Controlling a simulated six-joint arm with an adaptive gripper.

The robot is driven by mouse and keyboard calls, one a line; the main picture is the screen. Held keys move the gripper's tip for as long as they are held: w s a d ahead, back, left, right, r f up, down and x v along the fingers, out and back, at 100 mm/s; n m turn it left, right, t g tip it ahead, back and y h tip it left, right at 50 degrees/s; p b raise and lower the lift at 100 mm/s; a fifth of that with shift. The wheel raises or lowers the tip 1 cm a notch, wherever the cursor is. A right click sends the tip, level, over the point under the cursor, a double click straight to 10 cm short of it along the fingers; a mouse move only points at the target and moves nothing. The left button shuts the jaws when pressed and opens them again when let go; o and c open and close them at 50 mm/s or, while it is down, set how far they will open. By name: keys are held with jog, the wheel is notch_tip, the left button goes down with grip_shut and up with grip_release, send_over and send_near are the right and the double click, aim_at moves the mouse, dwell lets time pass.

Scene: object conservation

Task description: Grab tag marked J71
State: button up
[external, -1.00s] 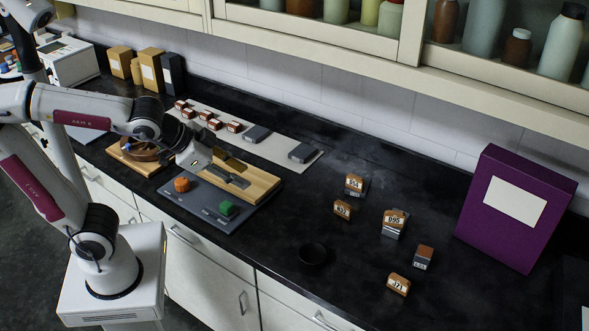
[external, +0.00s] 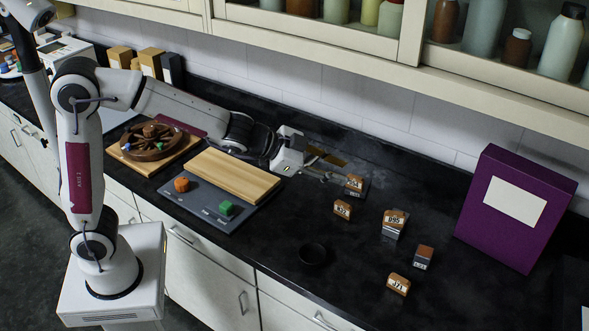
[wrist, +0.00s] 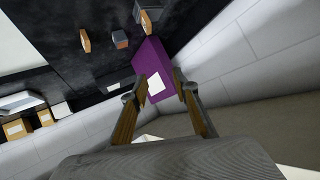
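The tag that reads like J71 (external: 398,284) is a small orange-brown block with a white label. It lies on the black counter at the lower right in the external view, nearest the front edge of the tags. My gripper (external: 338,168) is in the air at the back of the counter, up and left of that tag and well apart from it. In the wrist view my gripper (wrist: 162,88) has its two fingers spread with nothing between them. Several blocks show at the top of the wrist view, but I cannot tell which one is J71.
Other tags stand nearby: B95 (external: 394,219), one with an unclear label (external: 342,209), one by my gripper (external: 354,183), and a side-turned block (external: 423,257). A tall purple box (external: 515,208) stands at right.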

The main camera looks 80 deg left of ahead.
jog(key=w+d+f+m+h, duration=0.2)
jog(key=w+d+f, duration=0.15)
jog(key=w, duration=0.25)
jog(key=m+g+h, duration=0.3)
jog(key=m+h, duration=0.1)
jog(key=h, duration=0.4)
send_near(395, 276)
jog(key=x, duration=0.3)
jog(key=shift+w+d+r, duration=0.1)
jog(key=shift+w+r, duration=0.15)
jog(key=shift+s+d+f, duration=0.2)
jog(key=shift+d+f, duration=0.1)
jog(key=shift+f, duration=0.2)
jog(key=shift+d, duration=0.1)
jog(key=shift+x, duration=1.15)
jog(key=shift+w+f, duration=0.1)
jog(key=shift+w+x, duration=0.25)
jog(key=shift+x, duration=2.35)
